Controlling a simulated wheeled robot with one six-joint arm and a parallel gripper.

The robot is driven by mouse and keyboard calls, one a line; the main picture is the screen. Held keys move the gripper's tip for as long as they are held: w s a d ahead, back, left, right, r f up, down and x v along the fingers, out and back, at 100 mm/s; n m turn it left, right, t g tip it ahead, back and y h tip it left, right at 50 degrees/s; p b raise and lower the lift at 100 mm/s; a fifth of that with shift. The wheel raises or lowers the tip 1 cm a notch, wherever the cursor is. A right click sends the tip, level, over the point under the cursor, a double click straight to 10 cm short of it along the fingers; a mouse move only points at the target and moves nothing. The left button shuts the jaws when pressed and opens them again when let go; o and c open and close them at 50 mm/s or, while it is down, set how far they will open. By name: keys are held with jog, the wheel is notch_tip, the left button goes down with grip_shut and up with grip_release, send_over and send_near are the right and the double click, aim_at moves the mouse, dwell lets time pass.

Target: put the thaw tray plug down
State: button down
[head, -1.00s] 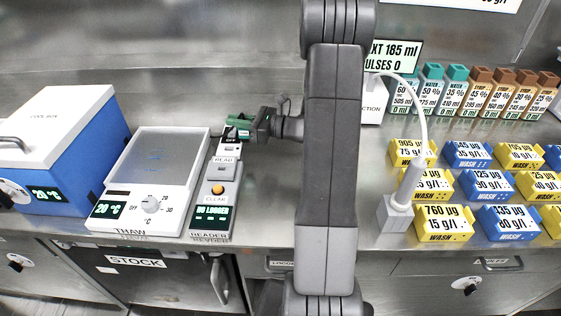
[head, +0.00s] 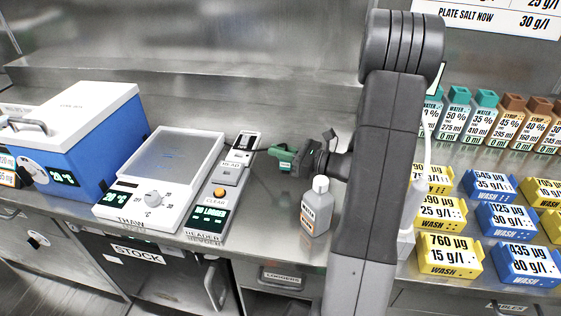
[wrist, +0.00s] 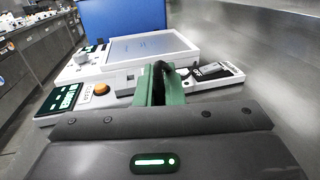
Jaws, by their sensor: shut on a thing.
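My gripper (head: 298,162) is shut on the green thaw tray plug (head: 281,155), which it holds just right of the reader, seemingly above the bench. In the wrist view the green plug (wrist: 175,91) stands up beyond the gripper body, with a black cable looping over it. The cable runs left toward the back of the reader (head: 216,206). The white thaw tray (head: 207,160) stands left of the reader with its display and dial. The gripper's fingertips are mostly hidden behind the plug and gripper body.
A white-capped bottle (head: 316,212) stands on the bench just in front of the gripper. The blue cool box (head: 95,150) is at the left. Yellow and blue wash boxes (head: 452,254) fill the right. Bare steel bench (head: 262,205) lies between reader and bottle.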

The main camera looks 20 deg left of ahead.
jog(key=shift+f, duration=1.5)
jog(key=shift+f+b, duration=0.6)
jog(key=shift+f, duration=0.05)
jog(key=c, duration=1.5)
grip_release()
jog(key=shift+c, duration=0.2)
jog(key=shift+r, duration=0.1)
jog(key=shift+r+p, duration=0.3)
jog(key=shift+p, duration=0.05)
jog(key=d, duration=1.2)
jog(key=shift+w+r, duration=0.25)
jog(key=shift+a, duration=0.1)
